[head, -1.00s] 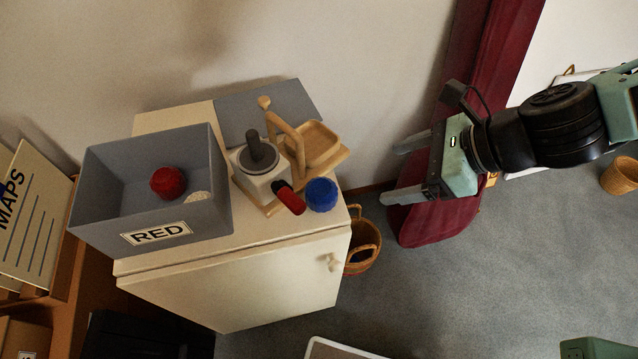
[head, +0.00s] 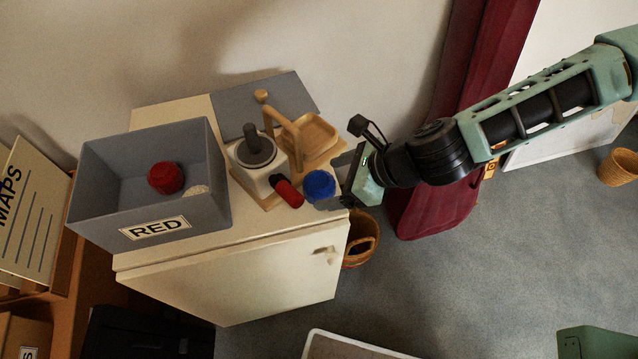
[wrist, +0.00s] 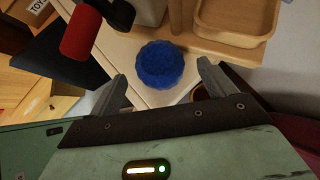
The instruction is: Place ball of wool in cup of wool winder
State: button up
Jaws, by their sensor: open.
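A blue ball of wool (head: 319,185) lies on the front right corner of the cabinet top; it also shows in the wrist view (wrist: 159,64). My gripper (head: 338,184) is open, just right of the blue ball. In the wrist view my gripper (wrist: 162,78) has its two fingers apart with the ball between and slightly beyond their tips. The wool winder (head: 250,176) stands behind and left of the ball, with a grey cone, a wooden arm and a red handle (head: 288,192). Its shallow, square-sided wooden cup (head: 318,137) looks empty; it also shows in the wrist view (wrist: 232,40).
A grey box (head: 105,225) labelled RED holds a red ball (head: 166,177) and a pale round thing, left of the winder. The cream cabinet (head: 235,283) has a door knob in front. A wicker basket (head: 362,245) stands on the floor beside it. A dark red curtain (head: 455,150) hangs at right.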

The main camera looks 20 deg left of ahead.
jog(key=shift+x, duration=1.45)
jog(key=c, duration=1.2)
jog(key=shift+o, duration=0.2)
